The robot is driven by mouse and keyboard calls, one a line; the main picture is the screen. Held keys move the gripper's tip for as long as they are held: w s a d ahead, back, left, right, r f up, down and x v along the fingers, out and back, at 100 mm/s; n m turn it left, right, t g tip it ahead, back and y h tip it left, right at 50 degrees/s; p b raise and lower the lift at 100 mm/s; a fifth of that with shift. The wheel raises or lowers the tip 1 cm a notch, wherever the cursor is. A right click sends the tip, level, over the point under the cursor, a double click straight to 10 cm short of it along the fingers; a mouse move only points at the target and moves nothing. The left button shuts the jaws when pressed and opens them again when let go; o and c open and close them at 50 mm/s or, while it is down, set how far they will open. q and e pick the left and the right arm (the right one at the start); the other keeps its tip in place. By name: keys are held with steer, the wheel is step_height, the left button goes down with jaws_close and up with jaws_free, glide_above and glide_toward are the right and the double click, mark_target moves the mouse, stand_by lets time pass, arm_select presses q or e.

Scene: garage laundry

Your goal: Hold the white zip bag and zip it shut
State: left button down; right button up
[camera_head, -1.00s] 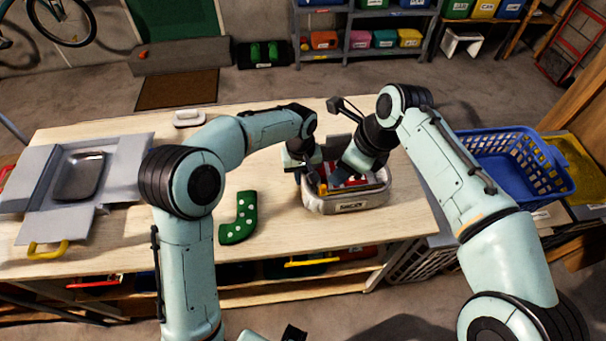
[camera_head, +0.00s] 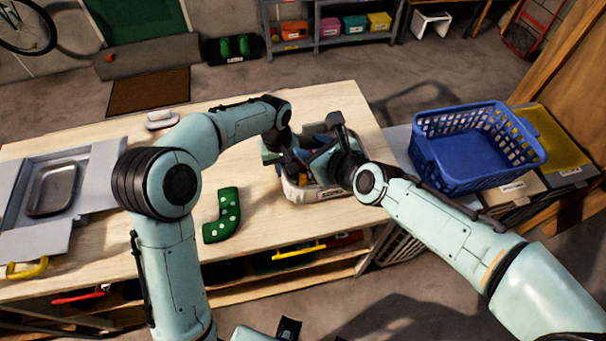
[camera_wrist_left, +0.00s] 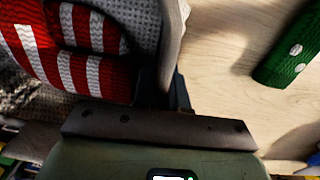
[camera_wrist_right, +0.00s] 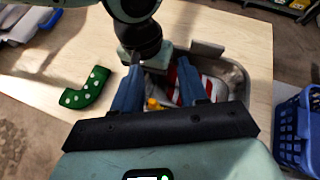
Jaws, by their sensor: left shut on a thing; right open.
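The white zip bag (camera_head: 300,192) stands on the table with its top open. A red-and-white striped knitted thing (camera_wrist_left: 98,72) lies inside it; it also shows in the right wrist view (camera_wrist_right: 212,90). My left gripper (camera_head: 277,158) is shut on the bag's left wall; the pinched wall (camera_wrist_left: 172,45) shows close up in the left wrist view. My right gripper (camera_head: 318,160) is over the bag's opening. Its two blue-grey fingers (camera_wrist_right: 160,88) are apart, with a small yellow thing (camera_wrist_right: 153,104) visible between them.
A green white-dotted boot-shaped thing (camera_head: 223,215) lies left of the bag. A metal tray (camera_head: 55,187) in an open grey case is at far left. A blue basket (camera_head: 480,175) stands to the right, off the table.

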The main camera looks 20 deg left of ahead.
mark_target(305, 178)
steer(key=s+d+f+m+t+h, duration=0.2)
steer(key=s+d+f+m+t, duration=0.3)
steer(key=s, duration=0.5)
steer(key=shift+g, duration=0.4)
steer(key=x, duration=1.2)
steer(key=shift+w+a+f, duration=0.1)
steer(key=shift+a+f, duration=0.1)
steer(key=shift+f, duration=0.35)
jaws_close()
steer(key=shift+d, duration=0.1)
